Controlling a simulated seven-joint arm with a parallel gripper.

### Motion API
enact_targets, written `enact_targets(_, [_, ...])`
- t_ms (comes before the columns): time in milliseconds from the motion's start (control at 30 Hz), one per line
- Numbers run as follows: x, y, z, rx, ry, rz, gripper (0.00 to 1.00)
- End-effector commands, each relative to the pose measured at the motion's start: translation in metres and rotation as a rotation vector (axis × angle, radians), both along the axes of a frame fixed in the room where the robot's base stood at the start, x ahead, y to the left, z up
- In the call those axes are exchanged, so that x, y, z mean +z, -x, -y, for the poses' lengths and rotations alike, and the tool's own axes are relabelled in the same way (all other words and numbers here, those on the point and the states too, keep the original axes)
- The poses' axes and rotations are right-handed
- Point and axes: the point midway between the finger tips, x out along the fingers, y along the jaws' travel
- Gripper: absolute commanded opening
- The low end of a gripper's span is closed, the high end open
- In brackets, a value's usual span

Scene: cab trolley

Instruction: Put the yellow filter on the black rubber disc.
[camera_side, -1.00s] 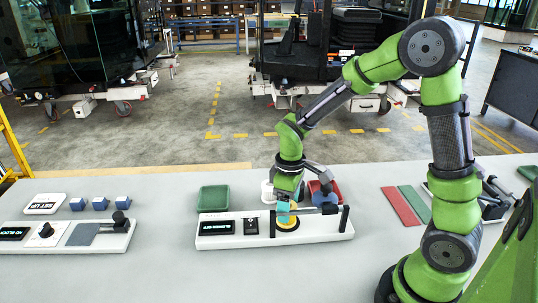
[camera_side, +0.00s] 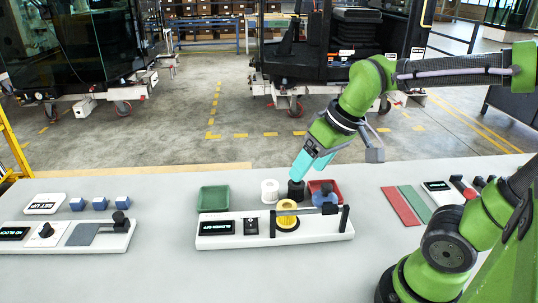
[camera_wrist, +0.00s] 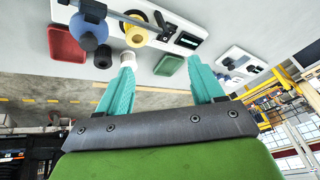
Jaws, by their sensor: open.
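The yellow filter (camera_side: 287,217) stands upright on the black rubber disc (camera_side: 288,229), whose dark rim shows around its foot, on the white station in the middle of the table. A grey bar with a dark handle crosses in front of or over the filter; I cannot tell if they touch. In the wrist view the yellow filter (camera_wrist: 136,36) is at the top, partly hidden by the bar. My gripper (camera_side: 309,166), with teal fingers, is open and empty, above and behind the station, apart from the filter. Its spread fingers (camera_wrist: 162,70) also show in the wrist view.
A white cylinder (camera_side: 269,191) and a black cylinder (camera_side: 296,190) stand behind the station. A green tray (camera_side: 213,199) is left. Dark posts (camera_side: 344,219) rise at the station's right.

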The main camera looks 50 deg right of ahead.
Motion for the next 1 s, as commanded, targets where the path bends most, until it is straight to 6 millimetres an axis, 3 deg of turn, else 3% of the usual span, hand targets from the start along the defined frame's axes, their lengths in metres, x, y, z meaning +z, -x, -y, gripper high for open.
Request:
enact_targets(100, [0.009, 0.022, -0.007, -0.107, -0.084, 0.102, 0.67])
enact_targets(300, [0.013, 0.036, -0.012, -0.2, -0.167, 0.176, 0.67])
enact_targets(1000, [0.013, 0.037, -0.012, -0.208, -0.173, 0.179, 0.67])
